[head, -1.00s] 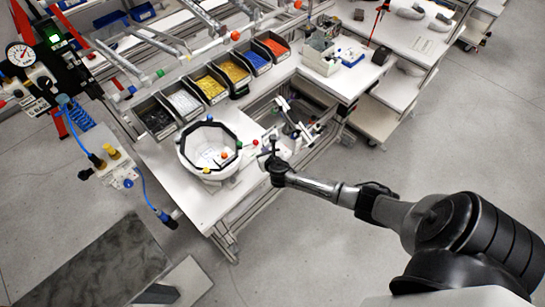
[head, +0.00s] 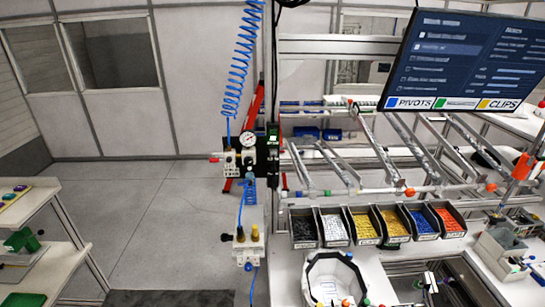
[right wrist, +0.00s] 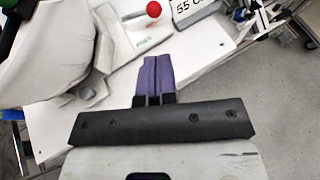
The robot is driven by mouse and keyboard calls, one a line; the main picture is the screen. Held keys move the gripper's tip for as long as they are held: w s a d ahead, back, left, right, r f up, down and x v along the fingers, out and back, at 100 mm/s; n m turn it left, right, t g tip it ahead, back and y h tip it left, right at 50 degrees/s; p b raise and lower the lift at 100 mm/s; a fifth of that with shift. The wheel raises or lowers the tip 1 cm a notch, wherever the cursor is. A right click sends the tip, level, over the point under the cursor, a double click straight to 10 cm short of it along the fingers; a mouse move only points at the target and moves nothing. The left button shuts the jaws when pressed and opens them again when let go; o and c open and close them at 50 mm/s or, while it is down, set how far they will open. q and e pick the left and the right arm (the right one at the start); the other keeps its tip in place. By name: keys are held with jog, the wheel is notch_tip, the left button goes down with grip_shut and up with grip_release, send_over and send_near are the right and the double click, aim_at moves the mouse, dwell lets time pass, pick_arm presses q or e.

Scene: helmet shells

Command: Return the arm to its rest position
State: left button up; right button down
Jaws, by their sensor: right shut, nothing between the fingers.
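My right gripper (right wrist: 158,62) shows only in the right wrist view. Its purple fingers are together and hold nothing. They point over a white work surface (right wrist: 100,68). A large white curved shell (right wrist: 45,45) is at the left of that view, beside the gripper. A small red ball (right wrist: 153,9) is beyond the fingertips. No arm or gripper of mine shows in the head view, and my left gripper is in neither view.
In the head view a white helmet ring (head: 318,268) with a dark inner rim stands on the white bench (head: 290,262). Behind it is a row of parts bins (head: 363,224). A screen (head: 462,58) hangs upper right. Open floor (head: 150,225) lies left of the bench.

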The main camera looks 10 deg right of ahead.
jog(key=s+a+r+m+g+y, duration=0.15)
jog(key=s+a+r+m, duration=0.35)
jog(key=m, duration=0.7)
jog(key=s+a+r+m+g+y, duration=0.1)
jog(key=s+a+r+m+g, duration=0.35)
jog(key=m, duration=0.85)
jog(key=s+a+r+m+t+y+p, duration=0.1)
jog(key=s+a+r+y, duration=0.35)
jog(key=s+a, duration=0.45)
jog(key=s+a+f+m+g, duration=0.1)
jog(key=s+a+f+g, duration=0.1)
jog(key=s, duration=0.5)
jog(key=shift+a+f, duration=0.45)
jog(key=shift+f, duration=0.25)
